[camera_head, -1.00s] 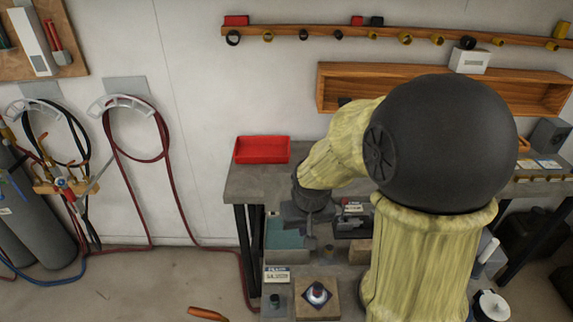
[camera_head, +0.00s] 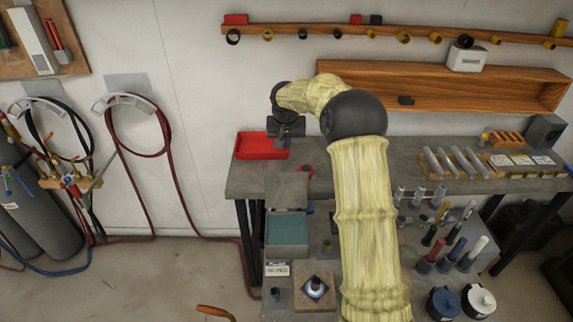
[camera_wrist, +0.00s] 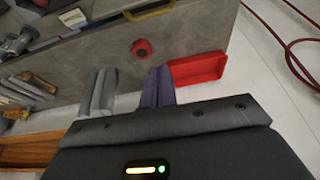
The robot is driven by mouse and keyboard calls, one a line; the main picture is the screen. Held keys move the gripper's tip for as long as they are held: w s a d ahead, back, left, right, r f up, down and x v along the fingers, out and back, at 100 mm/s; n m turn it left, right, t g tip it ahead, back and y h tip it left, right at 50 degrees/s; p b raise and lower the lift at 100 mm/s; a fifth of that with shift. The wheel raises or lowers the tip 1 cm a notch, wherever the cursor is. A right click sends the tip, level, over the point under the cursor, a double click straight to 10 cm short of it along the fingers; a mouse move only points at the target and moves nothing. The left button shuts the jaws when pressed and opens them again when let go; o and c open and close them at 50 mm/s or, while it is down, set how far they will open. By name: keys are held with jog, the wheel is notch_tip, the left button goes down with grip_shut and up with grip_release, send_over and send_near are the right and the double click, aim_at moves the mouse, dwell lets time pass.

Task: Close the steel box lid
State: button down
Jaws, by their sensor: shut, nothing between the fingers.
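The steel box (camera_head: 287,232) is on the lower surface in front of the bench in the head view, with a teal inside showing. Its grey lid (camera_head: 286,190) appears raised at the box's rear edge, so the box stands open. My gripper (camera_head: 284,142) is shut and empty, behind and above the lid, near the red tray (camera_head: 262,147). In the wrist view my gripper's fingers (camera_wrist: 130,88) point over the bench beside the red tray (camera_wrist: 200,68). I cannot make out the box clearly in that view.
A red round item (camera_head: 306,171) lies on the bench right of the lid. A wooden block with a dark knob (camera_head: 315,290) and a white card (camera_head: 277,268) sit before the box. Several tools and bottles stand to the right. A wooden shelf (camera_head: 440,88) is on the wall.

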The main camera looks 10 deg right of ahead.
aim_at(286, 187)
jog(key=shift+f, duration=0.1)
jog(key=a+p+x, duration=0.1)
jog(key=p+x, duration=0.3)
jog(key=x, duration=0.6)
jog(key=shift+s+p, duration=0.75)
jog(key=shift+s, duration=1.35)
jog(key=shift+d+b, duration=0.2)
jog(key=shift+b, duration=0.55)
